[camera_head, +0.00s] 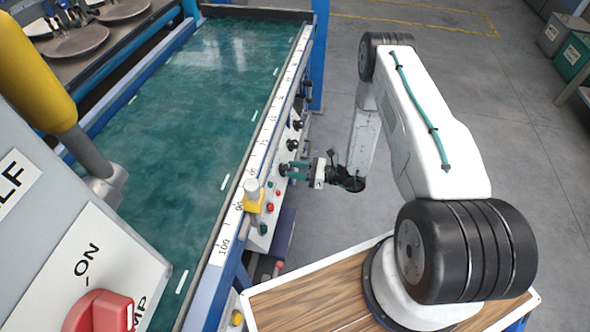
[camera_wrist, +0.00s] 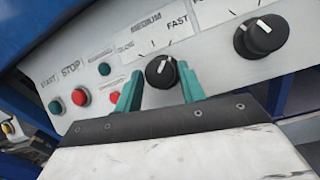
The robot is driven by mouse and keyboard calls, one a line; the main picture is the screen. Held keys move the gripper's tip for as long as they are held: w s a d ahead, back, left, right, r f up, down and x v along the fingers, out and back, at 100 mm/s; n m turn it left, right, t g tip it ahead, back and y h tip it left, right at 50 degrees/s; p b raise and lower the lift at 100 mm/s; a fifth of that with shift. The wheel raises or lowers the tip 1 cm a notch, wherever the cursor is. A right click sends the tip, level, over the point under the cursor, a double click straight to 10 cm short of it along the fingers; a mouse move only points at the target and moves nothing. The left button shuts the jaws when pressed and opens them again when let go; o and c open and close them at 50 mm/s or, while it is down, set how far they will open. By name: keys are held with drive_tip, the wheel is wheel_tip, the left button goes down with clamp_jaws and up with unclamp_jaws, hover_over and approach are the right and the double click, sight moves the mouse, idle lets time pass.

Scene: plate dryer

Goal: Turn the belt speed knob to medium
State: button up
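The belt speed knob (camera_wrist: 162,71) is black and round with a white pointer line, under a dial marked SLOW, MEDIUM and FAST in the wrist view. The pointer leans up and slightly right; its exact setting is hard to read. My gripper (camera_wrist: 160,74) has its two teal fingers apart, one on each side of the knob. A small gap shows at the left finger; I cannot tell whether the right finger touches. In the head view my gripper (camera_head: 284,169) reaches left to the side panel, and its fingers largely hide the knob.
A second black knob (camera_wrist: 261,37) sits to the right. The red stop button (camera_wrist: 80,97), green start button (camera_wrist: 55,107) and another red button (camera_wrist: 115,97) are to the left.

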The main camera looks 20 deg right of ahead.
drive_tip(key=c, duration=0.5)
drive_tip(key=shift+n+g, duration=0.3)
drive_tip(key=shift+n, duration=0.2)
drive_tip(key=n+g, duration=0.1)
drive_tip(key=n, duration=0.1)
drive_tip(key=n+g+y, duration=0.1)
drive_tip(key=n, duration=0.1)
drive_tip(key=shift+w+d+n+g, duration=0.1)
drive_tip(key=shift+w+n+g, duration=0.1)
drive_tip(key=shift+n+g, duration=0.15)
drive_tip(key=shift+w+r+n+g, duration=0.1)
drive_tip(key=shift+n+g, duration=0.65)
drive_tip(key=shift+n, duration=0.7)
drive_tip(key=shift+w+r+n+g, duration=0.1)
drive_tip(key=shift+n+g, duration=0.6)
drive_tip(key=shift+n, duration=0.7)
drive_tip(key=o, duration=1)
